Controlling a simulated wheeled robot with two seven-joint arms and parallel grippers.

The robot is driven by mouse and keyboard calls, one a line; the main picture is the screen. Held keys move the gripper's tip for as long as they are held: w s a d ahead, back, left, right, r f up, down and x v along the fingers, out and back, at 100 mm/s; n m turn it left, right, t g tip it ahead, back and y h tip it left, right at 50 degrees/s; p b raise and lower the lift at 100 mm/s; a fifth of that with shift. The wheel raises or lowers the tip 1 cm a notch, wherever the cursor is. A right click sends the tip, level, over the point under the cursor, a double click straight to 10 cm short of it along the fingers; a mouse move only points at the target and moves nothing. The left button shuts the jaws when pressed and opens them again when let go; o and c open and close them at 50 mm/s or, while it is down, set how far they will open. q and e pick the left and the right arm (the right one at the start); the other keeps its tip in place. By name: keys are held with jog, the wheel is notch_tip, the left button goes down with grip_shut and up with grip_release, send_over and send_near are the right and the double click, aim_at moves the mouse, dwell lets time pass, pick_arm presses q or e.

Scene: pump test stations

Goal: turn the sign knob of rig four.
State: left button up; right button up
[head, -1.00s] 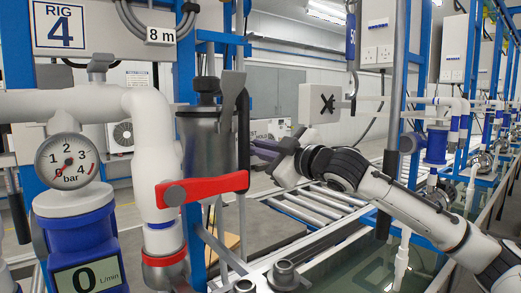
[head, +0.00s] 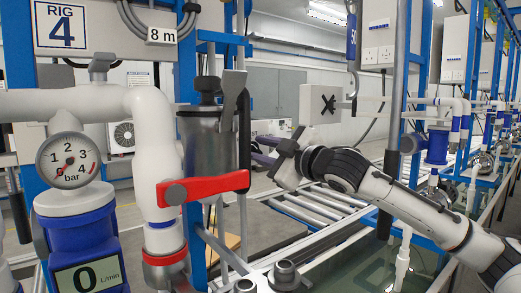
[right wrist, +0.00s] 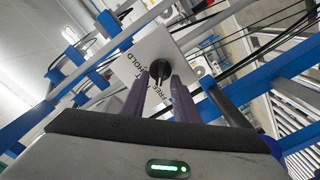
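In the right wrist view, a white sign plate (right wrist: 143,48) with partly hidden black lettering, including "HOLD", carries a round black knob (right wrist: 160,69). My right gripper (right wrist: 160,84) is open, with its two purple-grey fingers pointing at the knob. The knob shows between the fingertips; I cannot tell whether they touch it. In the head view my right gripper (head: 264,149) points left, beside the grey cylinder of the rig labelled 4 (head: 66,26). Part of a white sign (head: 268,128) shows behind the fingers; its knob cannot be made out there. My left gripper is not in view.
A red lever (head: 205,187), white pipe (head: 150,130) and pressure gauge (head: 68,160) stand at the left. A white box with a black cross-shaped mark (head: 327,104) is above my right forearm. Rollers (head: 310,205) and a water tank (head: 345,262) lie below.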

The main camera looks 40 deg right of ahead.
jog(key=shift+s+f+b, duration=0.2)
jog(key=shift+s+b, duration=0.25)
jog(key=shift+b, duration=0.15)
jog(key=s+a+b, duration=0.1)
jog(key=s+b, duration=0.2)
jog(key=s, duration=0.6)
jog(key=shift+s+r, duration=0.15)
jog(key=shift+r, duration=0.05)
